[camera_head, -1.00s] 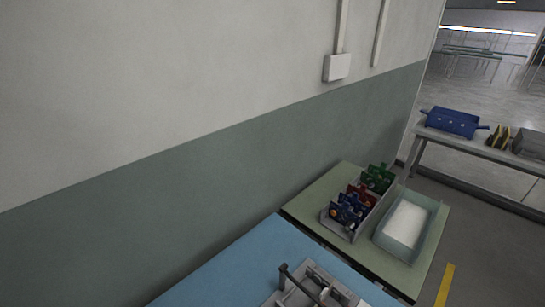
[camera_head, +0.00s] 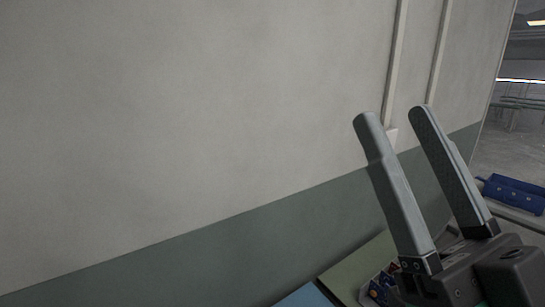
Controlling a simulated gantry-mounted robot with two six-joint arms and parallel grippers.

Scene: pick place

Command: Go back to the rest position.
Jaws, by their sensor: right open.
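My right gripper (camera_head: 395,118) stands raised in front of the camera at the right, its two long grey fingers pointing up. The fingers are apart with nothing between them. It covers much of the green table and the things on it. My left gripper is not in the picture.
A corner of the blue table (camera_head: 304,297) and part of the green table (camera_head: 360,268) show at the bottom. Small blue and red parts (camera_head: 378,286) peek out beside the gripper. A blue case (camera_head: 514,194) lies on a bench at the right. A wall (camera_head: 200,120) fills the left.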

